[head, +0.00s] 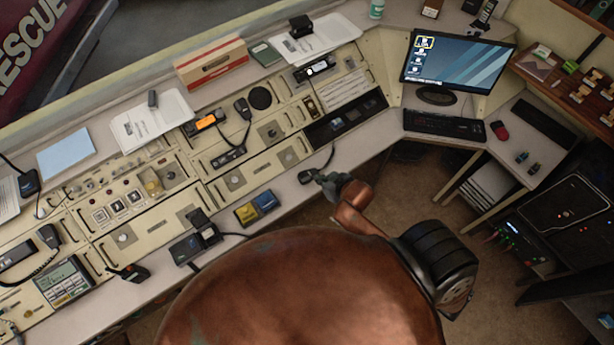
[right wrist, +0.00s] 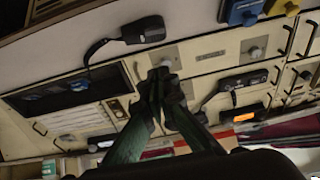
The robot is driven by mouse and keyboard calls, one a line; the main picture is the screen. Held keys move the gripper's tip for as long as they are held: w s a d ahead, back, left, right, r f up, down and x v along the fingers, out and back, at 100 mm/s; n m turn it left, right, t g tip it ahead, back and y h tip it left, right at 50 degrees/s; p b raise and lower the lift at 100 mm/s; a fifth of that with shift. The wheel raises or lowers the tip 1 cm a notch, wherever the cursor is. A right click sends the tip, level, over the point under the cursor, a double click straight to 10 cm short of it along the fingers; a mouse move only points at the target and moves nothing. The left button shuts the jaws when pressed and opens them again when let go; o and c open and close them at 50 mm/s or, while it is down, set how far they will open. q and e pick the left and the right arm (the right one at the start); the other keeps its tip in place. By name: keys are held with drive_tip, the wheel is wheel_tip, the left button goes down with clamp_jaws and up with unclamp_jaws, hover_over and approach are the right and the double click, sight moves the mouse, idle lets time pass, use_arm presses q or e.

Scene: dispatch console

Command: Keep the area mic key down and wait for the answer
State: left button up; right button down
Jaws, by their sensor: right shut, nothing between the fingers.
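A black handheld microphone (head: 307,176) with a cord lies on the pale ledge in front of the console, just left of my right gripper (head: 327,181). In the right wrist view the microphone (right wrist: 143,29) shows beyond the fingertips, with a visible gap in the picture. My right gripper (right wrist: 163,76) is shut and empty, its fingertips together in front of a grey plate on the console. I cannot tell which microphone is the area mic, and no key being pressed can be made out. My left gripper is in neither view.
The console (head: 240,178) carries knobs, handles and radios, including one with an orange screen (head: 206,122). Blue and yellow blocks (head: 257,207) sit on the ledge left of the gripper. A monitor (head: 457,62) and keyboard (head: 444,125) stand at the right.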

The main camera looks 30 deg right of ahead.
drive_tip(key=shift+f, duration=0.1)
hover_over(306, 179)
drive_tip(key=s, duration=0.2)
wheel_tip(306, 179, down, 7)
wheel_tip(306, 179, down, 2)
drive_tip(key=shift+w+f, duration=0.1)
drive_tip(key=shift+f, duration=0.85)
